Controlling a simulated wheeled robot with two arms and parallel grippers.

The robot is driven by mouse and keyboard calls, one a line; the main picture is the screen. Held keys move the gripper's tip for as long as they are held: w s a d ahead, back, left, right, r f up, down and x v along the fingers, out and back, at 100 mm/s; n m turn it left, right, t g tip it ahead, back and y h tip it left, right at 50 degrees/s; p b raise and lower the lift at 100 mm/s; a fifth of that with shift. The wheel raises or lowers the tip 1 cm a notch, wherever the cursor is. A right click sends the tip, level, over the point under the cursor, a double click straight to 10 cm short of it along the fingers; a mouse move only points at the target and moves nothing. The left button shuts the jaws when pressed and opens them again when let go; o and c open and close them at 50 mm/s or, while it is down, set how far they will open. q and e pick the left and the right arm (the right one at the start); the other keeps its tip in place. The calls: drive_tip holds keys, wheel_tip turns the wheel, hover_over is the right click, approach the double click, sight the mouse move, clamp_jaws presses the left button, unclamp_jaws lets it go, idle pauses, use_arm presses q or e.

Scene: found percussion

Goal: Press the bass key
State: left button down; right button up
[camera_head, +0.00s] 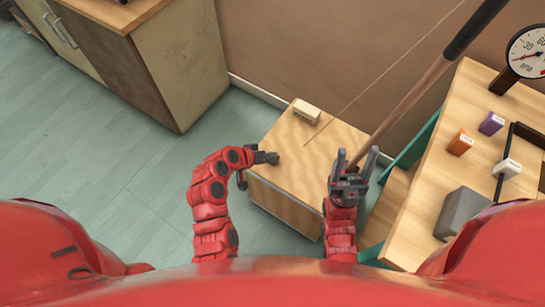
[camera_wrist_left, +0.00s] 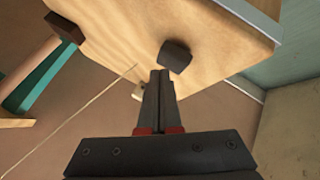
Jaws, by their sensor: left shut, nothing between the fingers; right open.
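I cannot read a label naming the bass key. A cream block (camera_head: 306,111) with a small marking sits at the back of the wooden box top (camera_head: 325,150). My left gripper (camera_head: 272,158) is shut and empty above the box top's left edge. In the left wrist view its closed fingertips (camera_wrist_left: 160,75) are beside a dark block (camera_wrist_left: 175,55) at the wooden surface; I cannot tell whether they touch. My right gripper (camera_head: 353,163) is open, fingers up, over the box's right side, and hides part of it.
At the right, a wooden table (camera_head: 430,215) holds an orange block (camera_head: 460,143), a purple block (camera_head: 491,123), a white block (camera_head: 507,168), a grey box (camera_head: 461,212) and an RPM dial (camera_head: 527,50). A long stick (camera_head: 410,105) and a thin string slant across. A cabinet (camera_head: 165,60) stands upper left.

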use_arm(q)
drive_tip(key=shift+f+b, duration=0.35)
drive_tip(key=shift+f, duration=0.35)
idle(0.6)
drive_tip(key=shift+r, duration=0.1)
drive_tip(key=shift+r+p, duration=0.6)
drive_tip(key=shift+r, duration=0.35)
drive_tip(key=shift+r+p, duration=1.65)
drive_tip(key=shift+r, duration=0.85)
